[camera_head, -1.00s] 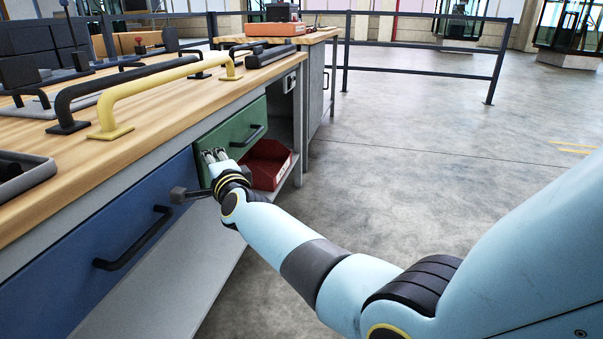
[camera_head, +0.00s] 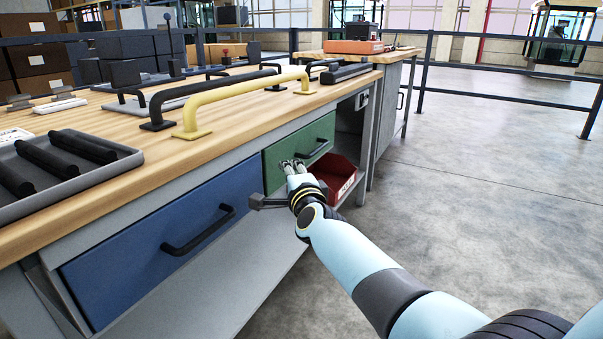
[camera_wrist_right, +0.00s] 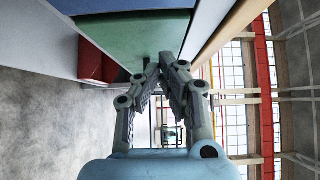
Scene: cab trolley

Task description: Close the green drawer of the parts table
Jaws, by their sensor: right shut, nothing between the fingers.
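The parts table (camera_head: 240,118) has a wooden top. The green front looks about level with the blue one; a small gap cannot be judged. In the right wrist view, the fingertips (camera_wrist_right: 162,62) meet close by the green front (camera_wrist_right: 135,38); contact cannot be told. My left gripper is not in view.
The blue drawer (camera_head: 140,250) is on the left. A red bin (camera_head: 338,172) sits below and right of the green drawer. Yellow (camera_head: 240,98) and black handles and a grey tray (camera_head: 90,172) lie on top. Open floor (camera_head: 480,220) lies to the right.

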